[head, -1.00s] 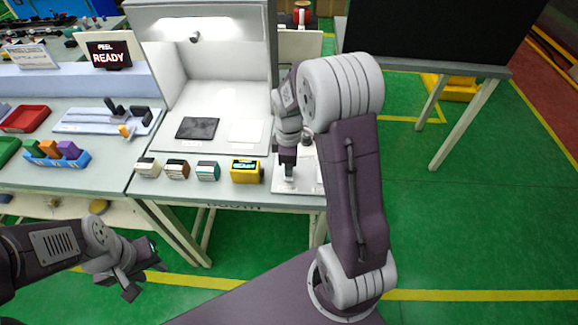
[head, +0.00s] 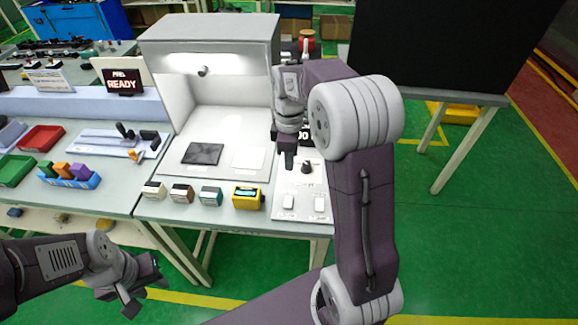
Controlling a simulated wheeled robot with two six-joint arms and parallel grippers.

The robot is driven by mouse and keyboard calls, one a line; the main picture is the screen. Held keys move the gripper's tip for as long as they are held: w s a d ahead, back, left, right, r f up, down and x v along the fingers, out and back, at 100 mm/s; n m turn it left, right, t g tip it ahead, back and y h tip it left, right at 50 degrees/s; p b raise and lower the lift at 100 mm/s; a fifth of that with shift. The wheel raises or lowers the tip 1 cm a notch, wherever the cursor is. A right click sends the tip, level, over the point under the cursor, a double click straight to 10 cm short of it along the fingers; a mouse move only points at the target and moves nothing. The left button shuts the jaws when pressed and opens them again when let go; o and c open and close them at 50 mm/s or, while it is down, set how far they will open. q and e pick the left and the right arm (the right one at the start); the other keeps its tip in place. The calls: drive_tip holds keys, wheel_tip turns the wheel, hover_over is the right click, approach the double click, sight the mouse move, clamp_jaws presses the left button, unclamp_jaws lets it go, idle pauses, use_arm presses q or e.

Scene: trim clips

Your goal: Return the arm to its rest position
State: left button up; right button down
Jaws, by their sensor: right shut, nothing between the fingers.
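My right arm reaches up from the bottom right. Its gripper (head: 289,160) points down, shut and empty, above the back part of a white control panel (head: 306,190) and left of the panel's black knob (head: 306,168). The panel carries two white switches, a left one (head: 289,202) and a right one (head: 320,204), both clear of the fingers. My left gripper (head: 146,296) hangs at the lower left, in front of the bench, with its fingers apart and nothing between them.
A lit white booth (head: 210,33) holds a dark square (head: 203,153) and a pale square (head: 249,158). A yellow device (head: 247,198) and several small blocks line the bench front. A READY sign (head: 123,82) stands left. A black board (head: 450,45) stands right. Green floor at right is open.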

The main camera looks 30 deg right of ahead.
drive_tip(key=shift+a, duration=0.15)
drive_tip(key=s+a+f+m, duration=0.3)
drive_tip(key=s+f+m, duration=0.1)
drive_tip(key=s+m, duration=0.2)
drive_tip(key=s+a+f+m+t, duration=0.1)
drive_tip(key=s+a+f+m, duration=0.2)
drive_tip(key=s+m, duration=0.3)
drive_tip(key=shift+s+f, duration=0.45)
drive_tip(key=shift+s, duration=0.5)
